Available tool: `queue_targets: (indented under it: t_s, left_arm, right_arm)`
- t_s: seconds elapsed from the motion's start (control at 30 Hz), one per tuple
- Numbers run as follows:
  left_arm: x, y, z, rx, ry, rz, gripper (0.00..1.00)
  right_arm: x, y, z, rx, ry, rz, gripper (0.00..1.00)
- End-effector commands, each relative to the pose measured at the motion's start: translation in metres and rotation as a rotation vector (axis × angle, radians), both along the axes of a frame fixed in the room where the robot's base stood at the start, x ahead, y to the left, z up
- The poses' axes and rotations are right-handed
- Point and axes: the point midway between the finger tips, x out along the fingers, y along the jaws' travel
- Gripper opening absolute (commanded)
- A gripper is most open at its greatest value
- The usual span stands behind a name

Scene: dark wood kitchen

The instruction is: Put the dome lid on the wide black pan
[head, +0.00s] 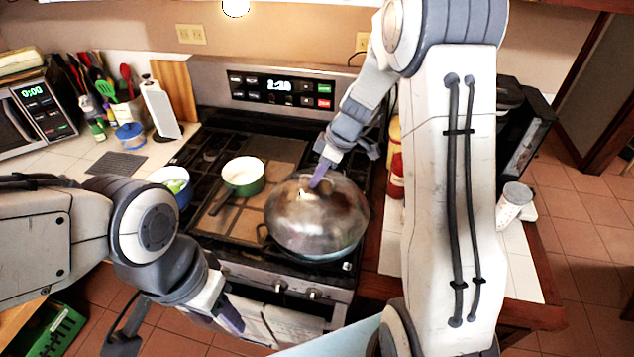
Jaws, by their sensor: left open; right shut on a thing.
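The dome lid (316,218) is a large, shiny, brownish metal dome over the front right of the stove. My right gripper (320,178) is shut on the top of the dome lid. A pan's pale bluish rim (338,254) shows under the lid's front edge. The lid hides most of this pan, so I cannot tell its colour or whether the lid rests fully on it. My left gripper (177,330) is open and empty, low in front of the stove and away from the lid.
A green pot (243,172) with a pale inside stands on the stove, left of the lid. A blue pot (183,197) is further left, partly behind my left arm. Red and yellow containers (396,175) stand close right of the stove. Towels (290,322) hang at the oven front.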

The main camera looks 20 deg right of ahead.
Motion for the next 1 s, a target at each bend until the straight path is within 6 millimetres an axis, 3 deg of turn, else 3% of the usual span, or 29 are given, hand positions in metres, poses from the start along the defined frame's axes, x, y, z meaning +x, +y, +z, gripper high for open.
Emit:
queue_targets:
  t_s: [0.23, 0.77, 0.8, 0.87, 1.0]
  left_arm:
    - [0.0, 0.0, 0.013, 0.0, 0.0, -0.002, 0.5]
    - [0.0, 0.0, 0.004, 0.0, 0.0, -0.001, 0.5]
    - [0.0, 0.0, 0.004, 0.0, 0.0, -0.001, 0.5]
    - [0.0, 0.0, 0.005, 0.0, 0.0, -0.001, 0.5]
    - [0.0, 0.0, 0.005, 0.0, 0.0, -0.001, 0.5]
  right_arm:
    - [-0.001, 0.0, -0.03, 0.001, 0.004, -0.002, 0.0]
    - [0.0, 0.0, -0.038, 0.001, 0.0, -0.001, 0.0]
    - [-0.001, 0.0, -0.038, 0.0, 0.002, -0.001, 0.2]
    - [-0.001, 0.0, -0.037, 0.0, 0.002, 0.0, 0.42]
    - [-0.001, 0.0, -0.037, 0.0, 0.002, 0.0, 0.42]
